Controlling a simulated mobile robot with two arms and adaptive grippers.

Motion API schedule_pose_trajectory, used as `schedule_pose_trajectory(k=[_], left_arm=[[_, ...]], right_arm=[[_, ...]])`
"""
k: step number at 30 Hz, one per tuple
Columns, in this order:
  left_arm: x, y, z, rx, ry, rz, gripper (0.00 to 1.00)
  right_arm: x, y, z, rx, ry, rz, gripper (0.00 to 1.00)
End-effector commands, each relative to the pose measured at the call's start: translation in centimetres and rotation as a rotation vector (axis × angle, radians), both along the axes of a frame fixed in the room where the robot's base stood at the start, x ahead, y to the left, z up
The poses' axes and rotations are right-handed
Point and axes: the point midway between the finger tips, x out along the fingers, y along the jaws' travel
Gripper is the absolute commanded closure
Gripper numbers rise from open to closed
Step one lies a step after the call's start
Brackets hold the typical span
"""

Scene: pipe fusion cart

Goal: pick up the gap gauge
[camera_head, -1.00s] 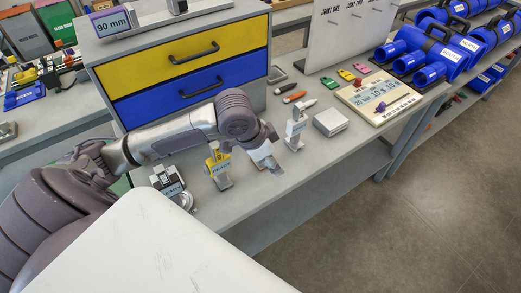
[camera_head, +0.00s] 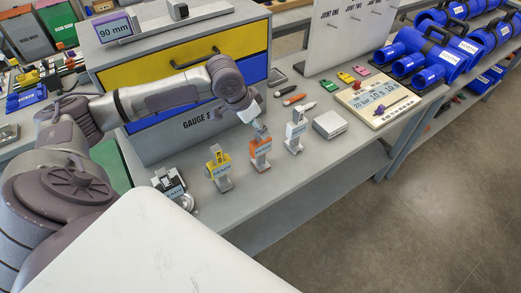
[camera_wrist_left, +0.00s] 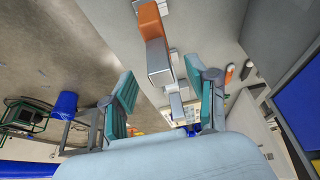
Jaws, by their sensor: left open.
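A row of upright tools stands on the grey bench: a black and silver one (camera_head: 170,182), a yellow one (camera_head: 219,168), an orange one (camera_head: 261,153) and a white one (camera_head: 295,132). Their small labels do not let me tell which is the gap gauge. My left gripper (camera_head: 262,131) is at the top of the orange tool. In the left wrist view, my left gripper (camera_wrist_left: 165,97) is open, with the orange tool's grey upper part (camera_wrist_left: 160,62) between or just beyond its fingers; contact is unclear. My right gripper is out of view.
A drawer cabinet (camera_head: 185,138) stands close behind the tools. A grey box (camera_head: 330,124), a cream board (camera_head: 378,101) and small coloured pieces lie to the right. Blue pipe fittings (camera_head: 440,60) are farther right. The bench's front strip is clear.

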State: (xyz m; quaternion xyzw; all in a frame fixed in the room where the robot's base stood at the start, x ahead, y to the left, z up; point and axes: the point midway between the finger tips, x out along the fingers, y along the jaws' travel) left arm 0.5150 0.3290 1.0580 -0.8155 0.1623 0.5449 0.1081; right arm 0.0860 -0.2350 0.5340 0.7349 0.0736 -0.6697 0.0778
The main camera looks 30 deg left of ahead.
Motion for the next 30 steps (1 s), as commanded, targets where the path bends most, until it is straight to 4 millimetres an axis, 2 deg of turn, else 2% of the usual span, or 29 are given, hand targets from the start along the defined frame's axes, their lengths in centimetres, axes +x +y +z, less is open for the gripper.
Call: schedule_pose_trajectory(k=[7, 12, 20, 30], left_arm=[[1.3, -0.5, -2.5, -0.001, 0.004, 0.000, 0.42], [2.0, -0.7, -4.4, 0.000, 0.001, 0.000, 0.42], [2.0, -0.7, -4.8, 0.002, 0.000, -0.001, 0.42], [2.0, -0.7, -4.8, 0.001, -0.001, -0.001, 0.98]], right_arm=[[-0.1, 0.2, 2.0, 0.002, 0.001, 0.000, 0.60], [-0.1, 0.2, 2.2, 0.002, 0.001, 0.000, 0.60], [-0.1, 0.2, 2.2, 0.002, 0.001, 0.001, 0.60], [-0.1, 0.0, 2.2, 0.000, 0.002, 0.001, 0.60]])
